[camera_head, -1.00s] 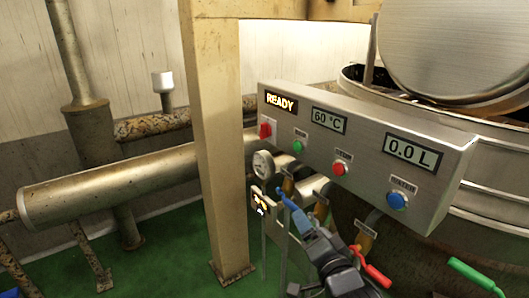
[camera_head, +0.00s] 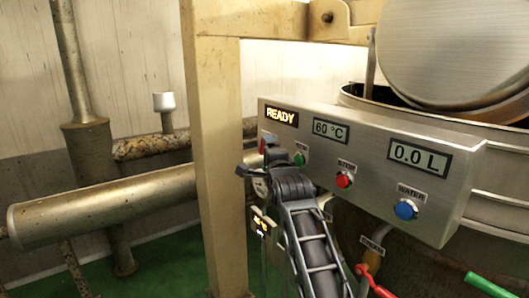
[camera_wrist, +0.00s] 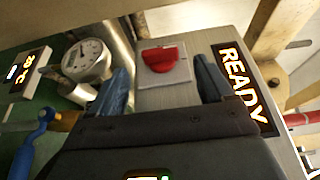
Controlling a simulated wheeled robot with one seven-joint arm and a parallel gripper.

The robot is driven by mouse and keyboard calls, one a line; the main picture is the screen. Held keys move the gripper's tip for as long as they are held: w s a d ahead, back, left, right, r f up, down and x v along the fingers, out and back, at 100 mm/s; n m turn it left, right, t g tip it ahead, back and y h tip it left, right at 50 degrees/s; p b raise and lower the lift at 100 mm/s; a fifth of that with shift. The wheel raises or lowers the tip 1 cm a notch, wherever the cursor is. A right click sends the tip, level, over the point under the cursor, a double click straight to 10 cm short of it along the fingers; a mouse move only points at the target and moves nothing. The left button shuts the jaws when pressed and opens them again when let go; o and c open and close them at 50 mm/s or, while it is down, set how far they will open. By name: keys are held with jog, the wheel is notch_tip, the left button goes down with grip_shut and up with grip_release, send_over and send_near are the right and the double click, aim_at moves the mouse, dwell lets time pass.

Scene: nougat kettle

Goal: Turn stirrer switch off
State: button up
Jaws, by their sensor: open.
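A red switch (camera_wrist: 162,58) on a pale square plate sits at the end of the steel control panel (camera_head: 372,165), seen in the wrist view. My gripper (camera_wrist: 164,80) is open and empty, its two blue fingertips on either side of the switch plate; I cannot tell whether they touch the panel. In the head view my gripper (camera_head: 268,158) is at the panel's left end, below the READY display (camera_head: 281,116), and covers most of the switch.
The panel also has a green button (camera_head: 300,158), a red stop button (camera_head: 344,180) and a blue water button (camera_head: 405,209). A round gauge (camera_wrist: 87,60) is close beside the panel. A tan post (camera_head: 218,160) stands to the left.

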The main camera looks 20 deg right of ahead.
jog(key=shift+w+d+b, duration=0.2)
jog(key=shift+w+b, duration=0.1)
jog(key=shift+w, duration=2)
jog(key=shift+c, duration=0.2)
jog(key=c, duration=1)
